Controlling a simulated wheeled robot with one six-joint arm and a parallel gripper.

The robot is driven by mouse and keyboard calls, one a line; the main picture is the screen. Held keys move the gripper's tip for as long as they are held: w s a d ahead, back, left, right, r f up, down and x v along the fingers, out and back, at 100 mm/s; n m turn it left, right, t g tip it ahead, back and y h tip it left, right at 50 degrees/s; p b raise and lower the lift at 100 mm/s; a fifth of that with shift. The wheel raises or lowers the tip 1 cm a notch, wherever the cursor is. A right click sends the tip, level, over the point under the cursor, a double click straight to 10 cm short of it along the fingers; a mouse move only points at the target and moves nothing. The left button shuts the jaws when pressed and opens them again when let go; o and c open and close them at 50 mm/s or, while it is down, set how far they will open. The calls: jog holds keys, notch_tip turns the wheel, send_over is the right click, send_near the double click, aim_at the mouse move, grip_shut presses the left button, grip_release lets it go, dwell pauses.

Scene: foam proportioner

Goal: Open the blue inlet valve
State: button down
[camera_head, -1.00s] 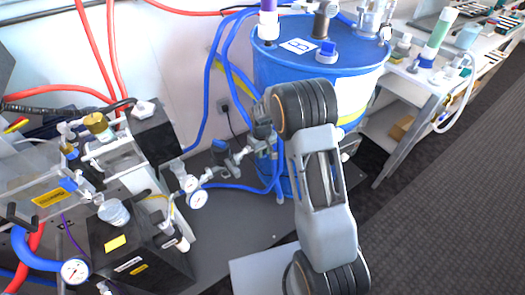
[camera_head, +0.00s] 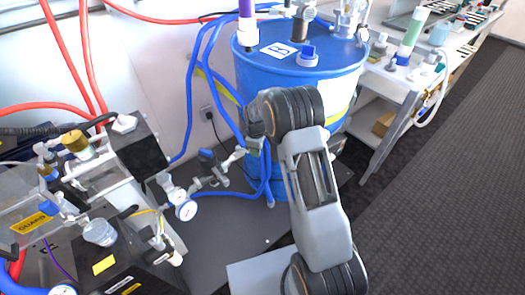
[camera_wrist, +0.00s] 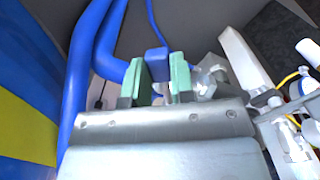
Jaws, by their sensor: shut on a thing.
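In the wrist view, my gripper (camera_wrist: 160,84) has green-padded fingers on either side of a blue handle (camera_wrist: 156,62), which I take to be the blue inlet valve's. It is shut on this handle, with only a narrow gap between the pads. Metal fittings (camera_wrist: 212,82) sit just right of the fingers. A metal pipe line with a dark blue valve part (camera_head: 208,156) runs left from there. The handle's exact angle is hard to tell.
Thick blue hoses (camera_wrist: 80,85) run close left of the fingers. A pressure gauge (camera_head: 186,210) sits on the pipe line. The proportioner with clear-walled tanks (camera_head: 95,175) fills the left. A white bench (camera_head: 395,95) stands right; the carpet (camera_head: 450,190) is clear.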

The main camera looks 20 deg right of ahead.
jog(key=shift+w+d+n, duration=0.2)
jog(key=shift+w+n, duration=0.65)
jog(key=shift+n, duration=0.5)
jog(key=shift+w+d+n, duration=0.2)
jog(key=shift+w+n, duration=0.7)
jog(key=shift+n, duration=0.4)
jog(key=shift+w+d+n, duration=0.2)
jog(key=shift+w+n, duration=0.65)
jog(key=shift+n, duration=0.5)
jog(key=c, duration=1)
grip_release()
jog(key=shift+o, duration=0.2)
notch_tip(320, 180, up, 14)
jog(key=p, duration=0.1)
jog(key=shift+p, duration=0.3)
jog(key=shift+f, duration=0.1)
jog(key=shift+c, duration=0.2)
